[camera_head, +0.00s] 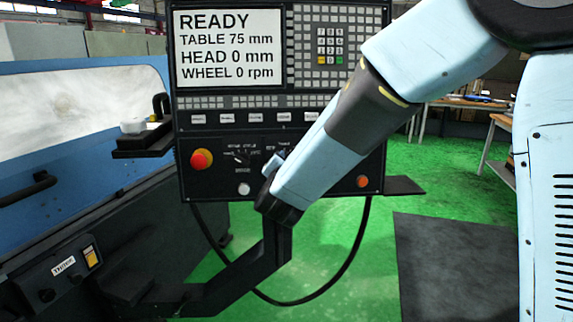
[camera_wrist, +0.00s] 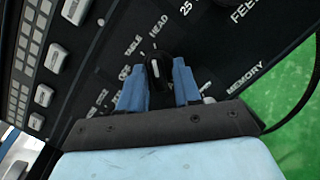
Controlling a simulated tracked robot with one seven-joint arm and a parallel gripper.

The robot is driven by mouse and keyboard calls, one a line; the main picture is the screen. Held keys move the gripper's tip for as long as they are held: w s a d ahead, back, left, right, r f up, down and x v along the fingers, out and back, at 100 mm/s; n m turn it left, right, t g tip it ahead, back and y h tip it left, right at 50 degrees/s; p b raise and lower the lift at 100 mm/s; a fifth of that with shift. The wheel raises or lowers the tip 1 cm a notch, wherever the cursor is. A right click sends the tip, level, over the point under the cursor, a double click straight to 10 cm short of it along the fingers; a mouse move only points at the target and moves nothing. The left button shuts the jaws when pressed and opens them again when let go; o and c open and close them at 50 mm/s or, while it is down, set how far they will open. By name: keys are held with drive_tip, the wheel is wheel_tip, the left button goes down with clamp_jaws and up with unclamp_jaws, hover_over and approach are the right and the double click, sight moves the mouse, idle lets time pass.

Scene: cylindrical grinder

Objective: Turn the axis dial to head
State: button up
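The axis dial (camera_wrist: 156,70) is a small black knob with a white mark, on the dark control panel. In the wrist view, the labels TABLE (camera_wrist: 133,45) and HEAD (camera_wrist: 158,27) stand above it. Its white mark points up the picture, but I cannot tell which label it is set to. My gripper (camera_wrist: 158,82) has its two blue fingers on either side of the knob. The knob nearly fills the gap, and I cannot tell whether the fingers touch it. In the head view, my gripper (camera_head: 272,165) is at the panel and my arm hides the dial.
The panel screen (camera_head: 228,47) reads READY, TABLE 75 mm, HEAD 0 mm, WHEEL 0 rpm. A red stop button (camera_head: 201,159), another dial (camera_head: 242,155) and an orange button (camera_head: 362,181) are on the same panel. A cable (camera_head: 330,275) loops below.

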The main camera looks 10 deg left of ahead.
drive_tip(key=shift+o, duration=0.7)
drive_tip(key=v, duration=1.3)
drive_tip(key=shift+s, duration=0.4)
drive_tip(key=shift+f, duration=0.15)
drive_tip(key=w+d+r+m+g+h, duration=0.1)
drive_tip(key=d+m+g+h, duration=0.35)
drive_tip(key=d, duration=0.85)
drive_tip(key=w+d+r+m+g+h, duration=0.1)
drive_tip(key=w+d+m+h, duration=0.1)
drive_tip(key=d+m+h, duration=0.75)
drive_tip(key=s+d+m+g+y, duration=0.6)
drive_tip(key=s+d+m+y, duration=0.4)
drive_tip(key=s+d+m, duration=0.5)
drive_tip(key=shift+m+y, duration=0.3)
drive_tip(key=shift+m, duration=0.3)
